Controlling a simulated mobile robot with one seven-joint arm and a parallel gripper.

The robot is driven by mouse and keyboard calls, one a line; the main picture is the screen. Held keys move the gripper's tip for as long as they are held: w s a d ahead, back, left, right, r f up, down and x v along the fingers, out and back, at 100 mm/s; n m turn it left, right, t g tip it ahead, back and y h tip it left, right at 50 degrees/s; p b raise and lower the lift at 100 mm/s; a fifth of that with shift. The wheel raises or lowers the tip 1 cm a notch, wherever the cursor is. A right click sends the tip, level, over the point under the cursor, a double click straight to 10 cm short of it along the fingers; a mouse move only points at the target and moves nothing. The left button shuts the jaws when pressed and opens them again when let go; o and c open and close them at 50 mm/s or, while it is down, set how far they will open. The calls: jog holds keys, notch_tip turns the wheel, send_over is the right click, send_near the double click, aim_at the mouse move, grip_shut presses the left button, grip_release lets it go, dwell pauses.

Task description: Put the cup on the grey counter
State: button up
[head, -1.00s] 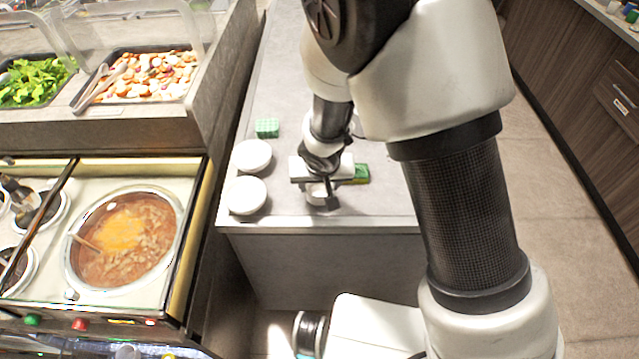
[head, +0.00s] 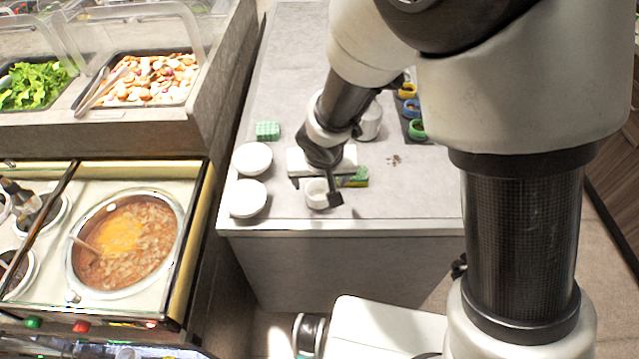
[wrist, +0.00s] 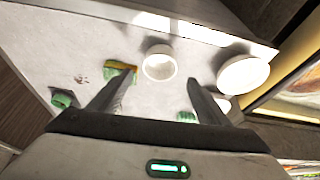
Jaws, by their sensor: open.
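A small white cup (head: 317,194) stands upright on the grey counter (head: 300,100), close to its front edge. In the wrist view the cup (wrist: 159,64) appears round and open at the top, just beyond the fingertips and centred between them. My gripper (head: 316,187) is open and empty, low over the counter at the cup. In the wrist view my gripper (wrist: 161,79) has its two fingers spread wider than the cup. I cannot tell whether a finger touches it. The gripper hides part of the cup in the head view.
Two white bowls (head: 248,198) stand left of the cup. A green-yellow sponge (head: 356,178) lies behind right, a green sponge (head: 267,130) further back. A white container (head: 370,122) and coloured rings (head: 411,108) stand back right. A soup pot (head: 125,240) is left. Crumbs (head: 394,160) lie right.

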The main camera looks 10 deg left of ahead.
jog(key=s+d+r+m+h, duration=0.1)
jog(key=s+d+r+m, duration=0.1)
jog(key=d+r, duration=1.5)
jog(key=s+d+r+m+t, duration=0.1)
jog(key=s+d+r, duration=0.7)
jog(key=s, duration=0.4)
jog(key=shift+d+r+m+p, duration=0.3)
jog(key=shift+d+r, duration=0.05)
jog(key=shift+d, duration=0.1)
